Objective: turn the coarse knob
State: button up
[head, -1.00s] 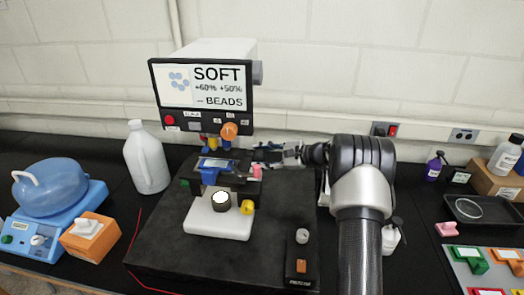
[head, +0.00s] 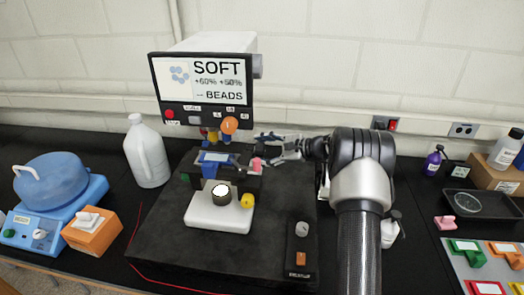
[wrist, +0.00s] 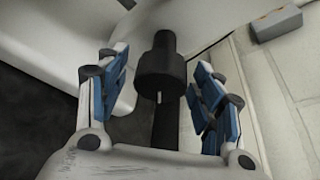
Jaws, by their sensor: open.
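The microscope (head: 205,112) stands on the dark bench with its screen facing me. In the wrist view a black stepped knob (wrist: 161,72) with a pale mark stands out from the microscope's side. It looks like the coarse knob, but I see no label on it. My gripper (head: 270,147) reaches in from the right beside the microscope. In the wrist view its blue-padded fingers (wrist: 160,95) are open on either side of the knob, with gaps visible at both sides. I cannot tell the knob from the gripper in the head view.
The microscope also carries an orange knob (head: 229,125), a pink knob (head: 257,164) and a yellow knob (head: 247,201). A small control box (head: 302,250) stands in front right. A white jug (head: 146,152) is at left. The dark mat's front is clear.

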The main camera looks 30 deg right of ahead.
jog(key=v, duration=1.2)
dwell(1.1)
